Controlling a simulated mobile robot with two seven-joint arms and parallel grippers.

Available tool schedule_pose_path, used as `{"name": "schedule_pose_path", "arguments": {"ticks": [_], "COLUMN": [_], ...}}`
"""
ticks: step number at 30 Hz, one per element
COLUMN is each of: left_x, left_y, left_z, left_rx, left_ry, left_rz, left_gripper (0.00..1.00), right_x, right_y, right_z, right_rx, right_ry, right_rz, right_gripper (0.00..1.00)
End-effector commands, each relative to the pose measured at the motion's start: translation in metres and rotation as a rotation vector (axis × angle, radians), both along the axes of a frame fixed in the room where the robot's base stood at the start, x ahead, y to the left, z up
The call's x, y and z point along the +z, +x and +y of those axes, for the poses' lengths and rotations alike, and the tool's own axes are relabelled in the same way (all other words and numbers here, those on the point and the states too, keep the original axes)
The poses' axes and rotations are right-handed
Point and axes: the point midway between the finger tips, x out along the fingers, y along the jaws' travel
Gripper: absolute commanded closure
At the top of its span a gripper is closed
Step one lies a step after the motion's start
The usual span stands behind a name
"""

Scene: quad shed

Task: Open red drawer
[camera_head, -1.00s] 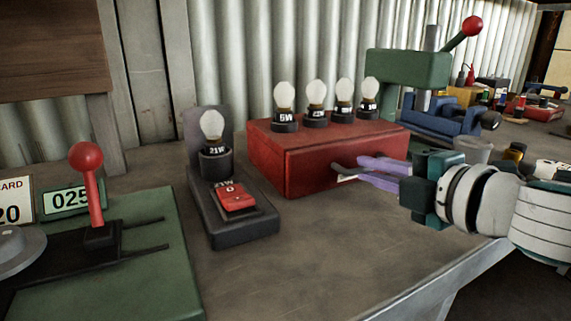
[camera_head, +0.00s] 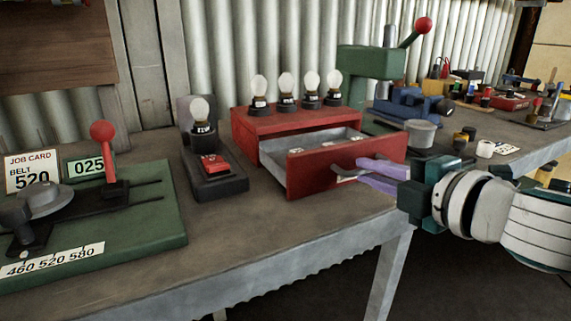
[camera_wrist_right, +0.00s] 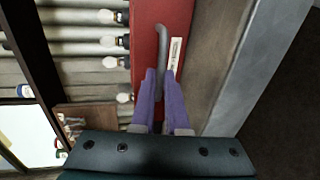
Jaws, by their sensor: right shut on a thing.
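The red drawer (camera_head: 305,178) is pulled well out of its red cabinet (camera_head: 245,124) on the workbench. Its grey inside shows, with a few small pale items in it. My right gripper (camera_head: 357,172) is at the drawer front with its purple fingers shut on the grey handle (camera_head: 345,178). In the right wrist view the fingers (camera_wrist_right: 163,98) are at the curved handle (camera_wrist_right: 160,48) on the red drawer front, beside a white label. My left gripper is not in view.
Several bulbs (camera_head: 285,84) stand on the cabinet top. A bulb tester with a red switch (camera_head: 213,164) stands to its left. A green board with a red-knobbed lever (camera_head: 103,133) is at far left. A green press (camera_head: 368,62) and a grey cup (camera_head: 420,133) stand right.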

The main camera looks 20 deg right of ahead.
Motion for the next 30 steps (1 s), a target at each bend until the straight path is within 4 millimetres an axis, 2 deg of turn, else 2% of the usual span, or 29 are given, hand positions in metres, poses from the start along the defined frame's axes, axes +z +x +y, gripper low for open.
{"name": "schedule_pose_path", "arguments": {"ticks": [2,3,10,20,23,30], "left_x": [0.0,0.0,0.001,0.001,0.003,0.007], "left_y": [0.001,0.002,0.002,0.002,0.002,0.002], "left_z": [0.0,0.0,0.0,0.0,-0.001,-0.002], "left_rx": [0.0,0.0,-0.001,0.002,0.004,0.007], "left_ry": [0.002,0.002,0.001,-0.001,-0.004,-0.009], "left_rz": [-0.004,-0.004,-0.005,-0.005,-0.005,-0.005], "left_gripper": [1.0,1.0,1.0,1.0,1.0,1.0], "right_x": [-0.001,-0.001,0.0,0.001,0.002,0.01], "right_y": [0.0,0.0,0.0,-0.004,-0.014,-0.052], "right_z": [0.0,0.0,0.0,-0.001,-0.001,-0.004], "right_rx": [-0.001,-0.001,-0.001,-0.001,-0.001,0.0], "right_ry": [0.0,0.0,0.0,0.0,0.0,0.0], "right_rz": [0.001,0.001,0.0,0.001,0.002,0.005], "right_gripper": [1.0,0.83,0.59,0.59,0.59,0.59]}}
